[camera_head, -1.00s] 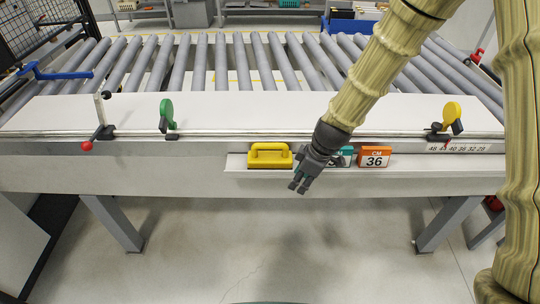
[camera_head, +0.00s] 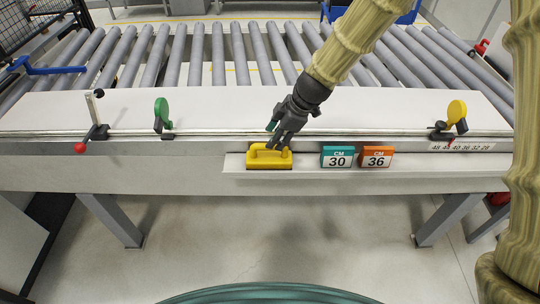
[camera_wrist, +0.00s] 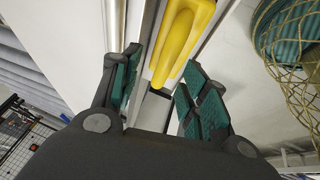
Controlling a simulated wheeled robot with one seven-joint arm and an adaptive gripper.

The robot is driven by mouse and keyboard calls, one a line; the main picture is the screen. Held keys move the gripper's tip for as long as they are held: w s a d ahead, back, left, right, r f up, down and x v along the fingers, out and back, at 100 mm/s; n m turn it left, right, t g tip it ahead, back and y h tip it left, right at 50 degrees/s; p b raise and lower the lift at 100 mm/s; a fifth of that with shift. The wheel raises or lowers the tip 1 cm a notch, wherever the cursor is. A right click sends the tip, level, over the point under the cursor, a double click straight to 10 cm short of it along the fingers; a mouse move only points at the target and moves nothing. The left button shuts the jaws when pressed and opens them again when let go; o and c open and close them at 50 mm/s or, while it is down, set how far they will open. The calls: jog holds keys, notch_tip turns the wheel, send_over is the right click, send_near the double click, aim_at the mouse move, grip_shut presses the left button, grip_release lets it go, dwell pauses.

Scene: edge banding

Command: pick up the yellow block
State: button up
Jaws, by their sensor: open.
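The yellow block (camera_head: 269,158) has a raised handle and sits at the left end of the narrow front shelf. My gripper (camera_head: 278,144) is just above its handle, slightly to the right of its middle, with the fingers pointing down. In the wrist view the yellow block (camera_wrist: 180,42) lies ahead, between and beyond the tips of my open gripper (camera_wrist: 157,82). The fingers hold nothing. Whether a fingertip touches the handle I cannot tell.
On the front shelf (camera_head: 450,171), a teal block marked 30 (camera_head: 337,157) and an orange block marked 36 (camera_head: 376,157) stand right of the yellow block. Green (camera_head: 162,113) and yellow (camera_head: 456,112) stops stand on the white ledge (camera_head: 220,110). Rollers (camera_head: 218,55) lie behind.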

aim_at(269, 153)
jog(key=shift+s+a+f, duration=0.1)
jog(key=shift+a+f, duration=0.1)
jog(key=shift+f, duration=0.15)
jog(key=shift+a+f+p, duration=0.2)
jog(key=shift+f+p, duration=0.75)
jog(key=shift+f, duration=0.35)
jog(key=shift+p+x, duration=0.3)
jog(key=shift+x, duration=0.9)
grip_shut()
